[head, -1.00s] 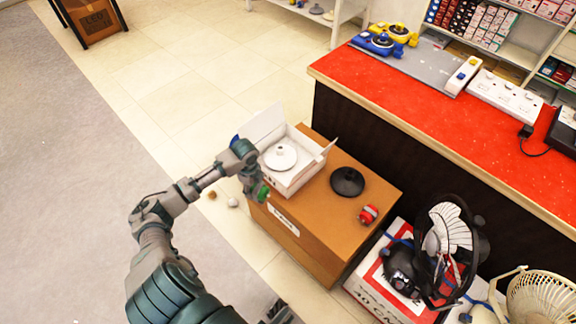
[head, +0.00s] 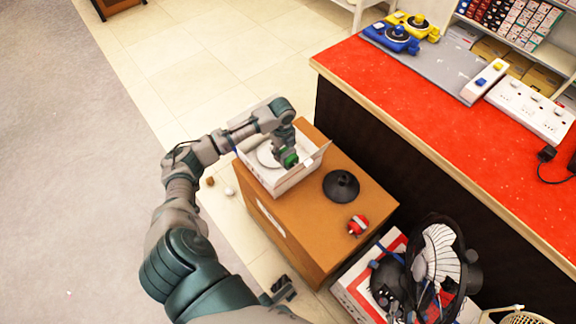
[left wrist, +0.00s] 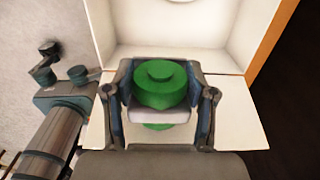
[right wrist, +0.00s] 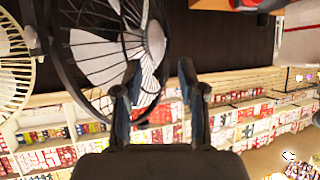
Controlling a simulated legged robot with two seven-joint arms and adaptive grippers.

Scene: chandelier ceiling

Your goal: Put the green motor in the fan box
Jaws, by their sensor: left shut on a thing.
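The green motor (head: 289,160) is held in my left gripper (head: 286,150), whose fingers are closed on its sides. The motor also shows in the left wrist view (left wrist: 160,85). The fan box (head: 276,184) is a white open box on a brown cardboard carton. The motor is over the right part of its opening; I cannot tell how deep it sits. A white round fan part (head: 267,154) lies inside, partly hidden by my arm. My right gripper (head: 283,289) is low in front of the carton; the right wrist view (right wrist: 162,95) shows its fingers apart and empty.
On the brown carton (head: 290,222) are a black round base (head: 341,186) and a red and white motor (head: 357,225). A dark fan (head: 437,262) stands right of the carton. A red-topped counter (head: 420,110) runs behind. Two small balls lie on the floor at left.

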